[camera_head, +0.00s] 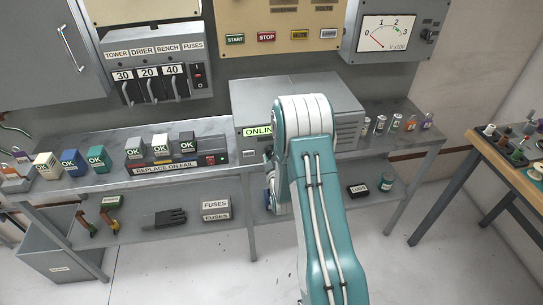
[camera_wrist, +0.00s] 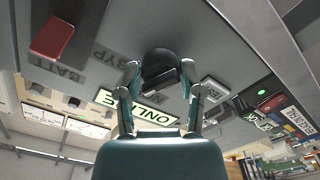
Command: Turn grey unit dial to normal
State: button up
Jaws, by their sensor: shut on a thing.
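The grey unit (camera_head: 290,92) stands on the bench in the head view, with a lit green ONLINE sign (camera_head: 257,131) on its front. My arm covers much of that front and hides the dial there. In the wrist view the black round dial (camera_wrist: 160,62) sits on the grey panel. My gripper (camera_wrist: 160,75) is shut on it, one finger at each side. Faint BATT and BYP labels lie to its left. I cannot tell which label the dial points to.
A red switch (camera_wrist: 52,38) is on the same panel, left of the dial in the wrist view. Several OK-marked blocks (camera_head: 160,146) stand on the bench left of the unit. Small jars (camera_head: 395,122) stand to its right. A lower shelf (camera_head: 180,235) holds gloves and fuse boxes.

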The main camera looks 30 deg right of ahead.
jog(key=shift+w+a+r+n, duration=0.1)
jog(key=shift+n, duration=2.1)
jog(key=o, duration=1.1)
jog(key=shift+o, duration=0.2)
jog(key=v, duration=1.2)
jog(key=shift+w, duration=0.1)
